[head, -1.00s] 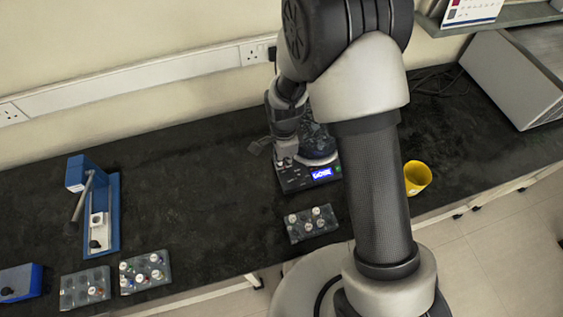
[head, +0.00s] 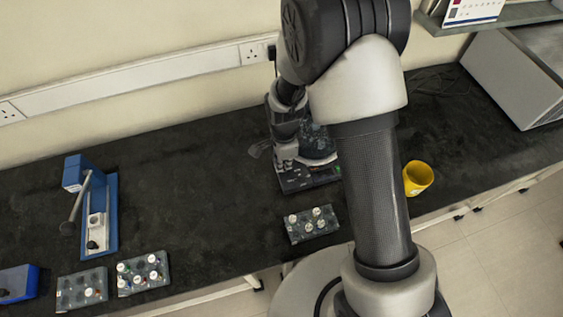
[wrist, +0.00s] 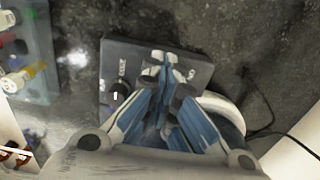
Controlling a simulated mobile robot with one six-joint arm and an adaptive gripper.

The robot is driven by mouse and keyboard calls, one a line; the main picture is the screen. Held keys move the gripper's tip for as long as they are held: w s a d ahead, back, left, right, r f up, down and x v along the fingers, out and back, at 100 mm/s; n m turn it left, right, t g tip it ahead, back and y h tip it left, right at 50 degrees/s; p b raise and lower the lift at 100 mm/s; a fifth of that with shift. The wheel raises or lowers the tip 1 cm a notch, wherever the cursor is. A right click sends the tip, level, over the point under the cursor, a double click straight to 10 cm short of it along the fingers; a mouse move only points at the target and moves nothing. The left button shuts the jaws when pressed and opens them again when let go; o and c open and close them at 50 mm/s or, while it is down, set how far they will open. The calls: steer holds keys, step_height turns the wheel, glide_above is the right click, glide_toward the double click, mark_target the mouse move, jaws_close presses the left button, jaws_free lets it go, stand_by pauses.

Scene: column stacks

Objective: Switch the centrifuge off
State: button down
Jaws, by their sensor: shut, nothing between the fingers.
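The centrifuge (head: 318,181) stands on the dark bench in the head view, with my arm and gripper over its left side. I cannot tell whether the tips touch the panel. The fingers hide part of it.
A rack of capped tubes (head: 312,224) stands just in front of the centrifuge. A yellow cup (head: 418,178) is to the right. A blue press-like device (head: 112,215) and more racks (head: 142,273) are at the left. The bench between is clear.

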steer(key=shift+r, duration=0.1)
steer(key=shift+r+p, duration=1.8)
steer(key=shift+r, duration=0.65)
steer(key=s+d+r+n+t, duration=0.1)
steer(key=s+d+r+n, duration=0.15)
steer(key=r, duration=0.75)
steer(key=s+d+r+n+t, duration=0.15)
steer(key=d+r+n, duration=0.25)
steer(key=r, duration=0.6)
steer(key=s+d+r+n+t, duration=0.1)
steer(key=s+d+r+n, duration=0.2)
steer(key=s, duration=0.4)
steer(key=s+d+r+n+t, duration=0.1)
steer(key=s+d+r+n, duration=0.2)
steer(key=s+r+n, duration=0.2)
steer(key=shift+s+r, duration=1.05)
steer(key=shift+s, duration=0.75)
